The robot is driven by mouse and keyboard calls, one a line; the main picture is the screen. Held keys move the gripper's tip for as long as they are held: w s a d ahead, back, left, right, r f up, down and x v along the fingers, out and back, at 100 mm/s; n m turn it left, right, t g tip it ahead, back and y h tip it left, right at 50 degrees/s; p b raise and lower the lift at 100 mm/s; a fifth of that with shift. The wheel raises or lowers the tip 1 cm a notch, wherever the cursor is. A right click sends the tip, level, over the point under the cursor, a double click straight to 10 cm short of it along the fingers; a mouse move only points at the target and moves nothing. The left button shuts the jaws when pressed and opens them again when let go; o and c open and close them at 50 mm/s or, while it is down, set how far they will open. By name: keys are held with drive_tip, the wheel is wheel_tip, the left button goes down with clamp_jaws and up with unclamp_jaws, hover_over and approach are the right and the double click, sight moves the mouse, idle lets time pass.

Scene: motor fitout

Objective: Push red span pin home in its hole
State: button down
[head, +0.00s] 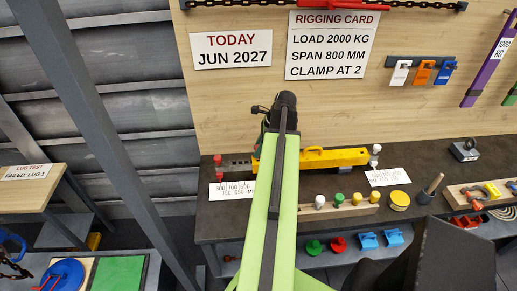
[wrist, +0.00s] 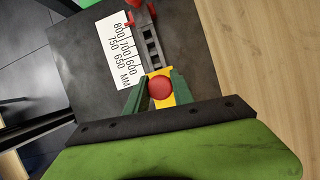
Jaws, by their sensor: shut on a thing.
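The red span pin shows as a round red knob (wrist: 160,88) in the wrist view. My gripper (wrist: 160,82) has its two green fingers shut on either side of this knob. The knob lies over the end of the yellow beam (wrist: 165,72), where the dark grey slotted bar (wrist: 151,45) meets it. The pin's shank and its hole are hidden under the knob, so I cannot tell how deep it sits. In the head view the yellow beam (head: 335,158) lies along the bench, with the slotted bar (head: 238,165) at its left. My arm hides the fingers and pin there.
A red piece (head: 218,160) stands at the bar's left end. A span scale card (head: 232,190) lies in front of it. Coloured knobbed pins (head: 338,200) stand in a rack at the front. The rigging card (head: 326,45) on the wall reads span 800 mm, clamp at 2.

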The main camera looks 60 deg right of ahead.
drive_tip(key=shift+f+b, duration=0.6)
drive_tip(key=shift+f, duration=0.1)
drive_tip(key=c, duration=1)
unclamp_jaws()
drive_tip(key=p+v, duration=1.6)
drive_tip(key=v, duration=0.1)
drive_tip(key=shift+r, duration=0.3)
